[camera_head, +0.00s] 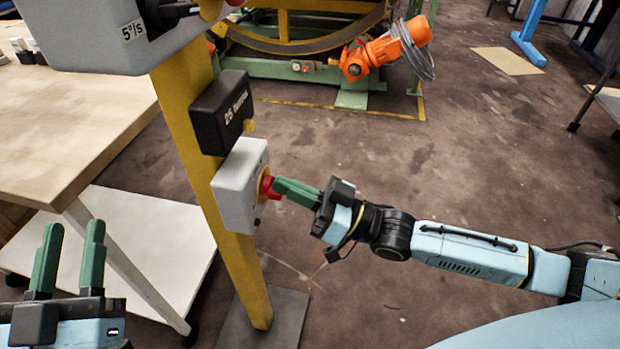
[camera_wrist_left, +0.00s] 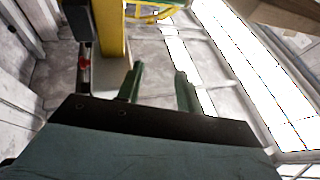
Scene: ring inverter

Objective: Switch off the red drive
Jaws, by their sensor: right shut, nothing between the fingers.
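The red drive switch (camera_head: 267,187) is a red knob on a yellow disc, on the side of a light grey box (camera_head: 236,187) fixed to a yellow post. My right gripper (camera_head: 279,187) is shut, with its green fingertips at the red knob; they appear to touch it, and they hide part of it. My left gripper (camera_head: 70,246) is open and empty at the lower left, well apart from the box. In the left wrist view, its two green fingers (camera_wrist_left: 158,78) stand apart. The red knob also shows there (camera_wrist_left: 83,63), at the left.
The yellow post (camera_head: 235,255) stands on a grey base plate. A black labelled box (camera_head: 222,112) and a larger grey panel (camera_head: 120,45) are above the switch box. A wooden table (camera_head: 70,120) is at the left. An orange motor (camera_head: 390,48) is far behind on a green frame.

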